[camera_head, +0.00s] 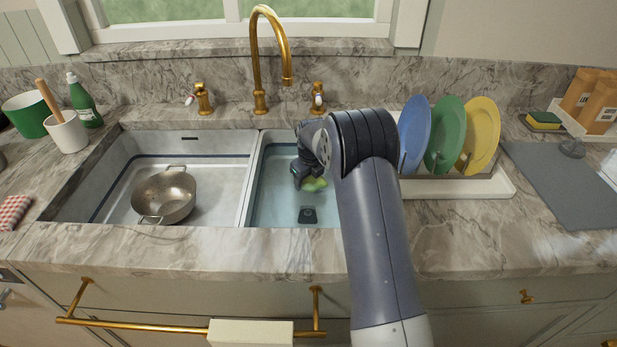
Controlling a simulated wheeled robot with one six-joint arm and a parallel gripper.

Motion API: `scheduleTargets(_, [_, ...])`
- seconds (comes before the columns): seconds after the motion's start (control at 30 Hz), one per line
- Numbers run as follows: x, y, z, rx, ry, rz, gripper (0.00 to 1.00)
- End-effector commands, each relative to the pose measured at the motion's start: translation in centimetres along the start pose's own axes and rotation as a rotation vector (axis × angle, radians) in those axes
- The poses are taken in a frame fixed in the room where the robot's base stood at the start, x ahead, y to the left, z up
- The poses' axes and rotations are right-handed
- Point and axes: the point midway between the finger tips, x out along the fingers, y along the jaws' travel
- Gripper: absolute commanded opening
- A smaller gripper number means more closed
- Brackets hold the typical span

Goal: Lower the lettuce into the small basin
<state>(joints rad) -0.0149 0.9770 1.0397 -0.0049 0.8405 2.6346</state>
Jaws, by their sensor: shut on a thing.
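The lettuce (316,184) is a small pale green shape, mostly hidden under my gripper. My gripper (308,183) is shut on it and points down inside the right, narrower basin. That small basin (267,200) has a bluish floor, possibly with water in it, and a dark square drain shows near its front. My wrist and forearm cover the basin's right side. I cannot tell whether the lettuce touches the basin floor.
A gold faucet (257,60) arches above the back of the sink. A rack with blue, green and yellow plates (480,130) stands close to the right of my arm.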

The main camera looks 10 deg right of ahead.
Motion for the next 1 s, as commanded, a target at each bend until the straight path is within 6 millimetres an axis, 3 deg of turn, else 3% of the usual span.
scheduleTargets(0.3, [-0.1, 0.0, 0.0, 0.0, -0.001, 0.0, 0.37])
scheduleTargets(0.33, [-0.1, 0.0, 0.0, 0.0, -0.001, 0.0, 0.66])
scheduleTargets(0.6, [0.0, 0.0, 0.0, 0.0, -0.001, 0.0, 0.88])
scheduleTargets(0.87, [-0.1, 0.0, 0.0, 0.0, 0.0, 0.0, 0.89])
scheduleTargets(1.0, [-1.2, 0.0, 0.1, 0.0, -0.002, -0.001, 0.89])
